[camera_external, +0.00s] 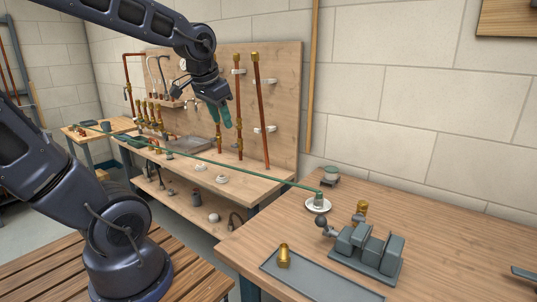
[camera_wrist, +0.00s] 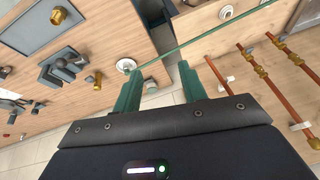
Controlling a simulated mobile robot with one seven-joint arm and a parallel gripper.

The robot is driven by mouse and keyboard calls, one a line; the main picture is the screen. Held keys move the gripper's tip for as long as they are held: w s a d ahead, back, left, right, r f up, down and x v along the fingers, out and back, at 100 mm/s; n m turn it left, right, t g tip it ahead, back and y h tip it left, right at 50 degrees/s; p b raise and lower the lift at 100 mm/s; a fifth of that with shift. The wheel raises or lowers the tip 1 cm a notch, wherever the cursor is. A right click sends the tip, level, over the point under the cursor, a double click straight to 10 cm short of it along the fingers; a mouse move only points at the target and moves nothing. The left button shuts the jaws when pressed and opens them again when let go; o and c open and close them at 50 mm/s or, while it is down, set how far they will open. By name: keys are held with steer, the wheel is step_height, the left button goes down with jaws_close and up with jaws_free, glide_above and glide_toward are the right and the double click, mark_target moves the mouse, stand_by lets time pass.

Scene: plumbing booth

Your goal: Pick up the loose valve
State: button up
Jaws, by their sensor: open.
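Two brass fittings are on the right table, and I cannot tell which is the loose valve. One brass fitting (camera_external: 283,256) stands on a grey tray (camera_external: 310,285); it also shows in the wrist view (camera_wrist: 57,15). The other brass fitting (camera_external: 361,208) is just behind the grey vise (camera_external: 366,248); in the wrist view it (camera_wrist: 95,81) is beside the vise (camera_wrist: 66,66). My gripper (camera_external: 219,115) is in the air before the pegboard, left of and well above both fittings. Its teal fingers are apart and empty in the wrist view (camera_wrist: 160,70).
A thin green line (camera_external: 220,163) runs from the left bench to a green-topped piece on a white disc (camera_external: 318,204). Copper pipes with brass fittings (camera_external: 238,105) are on the wooden board (camera_external: 283,90). A small lidded item (camera_external: 330,174) stands near the wall. The right table's front is partly clear.

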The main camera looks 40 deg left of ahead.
steer(key=w+d+f+m, duration=0.35)
steer(key=w+d, duration=0.35)
steer(key=w, duration=0.3)
steer(key=m+g+h, duration=0.2)
steer(key=m+h, duration=0.2)
steer(key=m, duration=0.1)
glide_toward(363, 202)
step_height(363, 202, down, 2)
steer(key=x, duration=0.5)
steer(key=shift+f, duration=0.15)
steer(key=shift+w+d+x, duration=0.15)
steer(key=shift+x, duration=1.15)
steer(key=shift+w+d+x, duration=0.2)
steer(key=shift+x, duration=1.1)
steer(key=shift+r, duration=0.25)
steer(key=c, duration=0.9)
